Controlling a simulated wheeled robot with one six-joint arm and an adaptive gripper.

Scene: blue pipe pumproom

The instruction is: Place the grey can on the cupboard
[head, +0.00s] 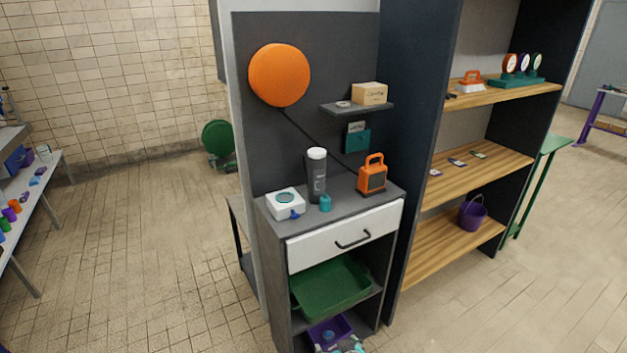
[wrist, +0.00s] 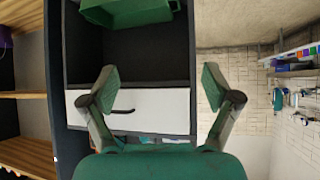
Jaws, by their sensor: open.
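The cupboard (head: 272,225) is a dark grey unit with a white drawer and open shelves below. A tall dark grey cylinder (head: 317,180) with a pale lid stands upright on its top; I cannot tell whether this is the grey can. No other clear grey can shows. My gripper (wrist: 159,80) is open in the wrist view, with nothing visible between its green-tipped fingers. It faces the cupboard's drawer front (wrist: 150,110), which appears upside down there.
A white box (head: 285,203), a small teal item (head: 325,203) and an orange lantern (head: 372,175) stand on the cupboard top. A green tray (head: 330,287) and a purple bin (head: 329,331) are below. Wooden shelves (head: 480,173) stand right.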

